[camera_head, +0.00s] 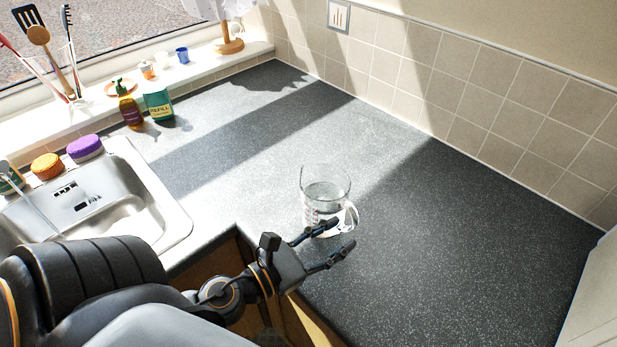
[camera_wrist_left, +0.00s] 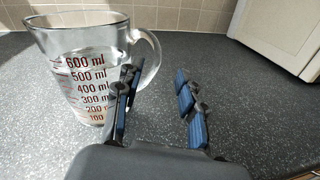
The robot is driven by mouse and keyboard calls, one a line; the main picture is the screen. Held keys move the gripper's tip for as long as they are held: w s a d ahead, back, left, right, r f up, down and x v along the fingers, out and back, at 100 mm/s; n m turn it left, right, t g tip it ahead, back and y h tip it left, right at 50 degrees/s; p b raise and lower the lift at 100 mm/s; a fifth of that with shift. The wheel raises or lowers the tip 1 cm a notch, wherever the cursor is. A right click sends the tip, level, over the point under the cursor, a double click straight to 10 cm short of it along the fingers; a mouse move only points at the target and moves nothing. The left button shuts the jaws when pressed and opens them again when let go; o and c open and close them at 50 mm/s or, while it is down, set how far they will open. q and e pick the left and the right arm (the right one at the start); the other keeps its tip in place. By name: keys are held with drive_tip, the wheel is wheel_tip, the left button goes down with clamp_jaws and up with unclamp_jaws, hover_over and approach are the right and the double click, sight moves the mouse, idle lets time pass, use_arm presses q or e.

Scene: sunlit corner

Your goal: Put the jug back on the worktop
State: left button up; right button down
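The jug (camera_head: 322,188) is clear glass with red millilitre marks. It stands upright, and its base appears to rest on the dark speckled worktop (camera_head: 440,255). In the left wrist view the jug (camera_wrist_left: 85,75) is at the left, its handle on its right side. My left gripper (camera_head: 341,236) is open and empty beside the jug, on the handle side. In the left wrist view the left finger of the gripper (camera_wrist_left: 155,82) overlaps the lower handle; I cannot tell whether they touch. The handle is not between the fingers. My right gripper is not in view.
A steel sink (camera_head: 165,215) is at the left, with an orange sponge (camera_head: 47,166) and a purple one (camera_head: 85,147) behind it. Soap bottles (camera_head: 158,104) stand near the sill. The tiled wall (camera_head: 500,110) bounds the back. The worktop right of the jug is clear.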

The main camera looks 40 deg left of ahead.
use_arm(q)
drive_tip(key=b+v, duration=0.2)
drive_tip(key=v, duration=0.1)
drive_tip(key=shift+s+a, duration=0.1)
drive_tip(key=shift+s, duration=0.05)
drive_tip(key=shift+v, duration=1.25)
